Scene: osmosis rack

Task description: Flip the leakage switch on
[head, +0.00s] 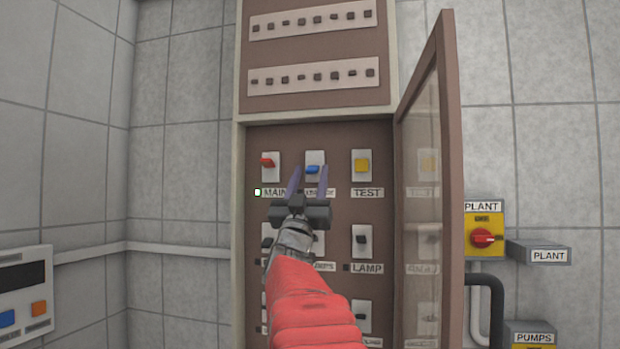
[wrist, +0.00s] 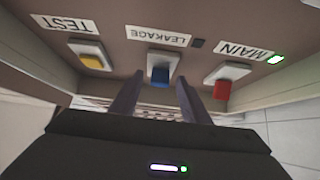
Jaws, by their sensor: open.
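The leakage switch is a blue lever (head: 314,169) on a pale plate, in the top row of the open cabinet. It also shows at the centre of the wrist view (wrist: 160,76), under the upside-down LEAKAGE label (wrist: 158,37). The small lamp (wrist: 198,43) beside that label is dark. My gripper (head: 308,172) is open and empty, its two purple fingers pointing at the leakage switch. In the wrist view the fingers lie on either side of the blue lever; contact cannot be told. In the head view my gripper partly covers the LEAKAGE label.
The red MAIN switch (head: 267,163) is on the left, with its lamp (head: 257,192) lit. The yellow TEST switch (head: 362,166) is on the right. The glazed cabinet door (head: 447,180) stands open at the right. More switches sit below, partly behind my arm.

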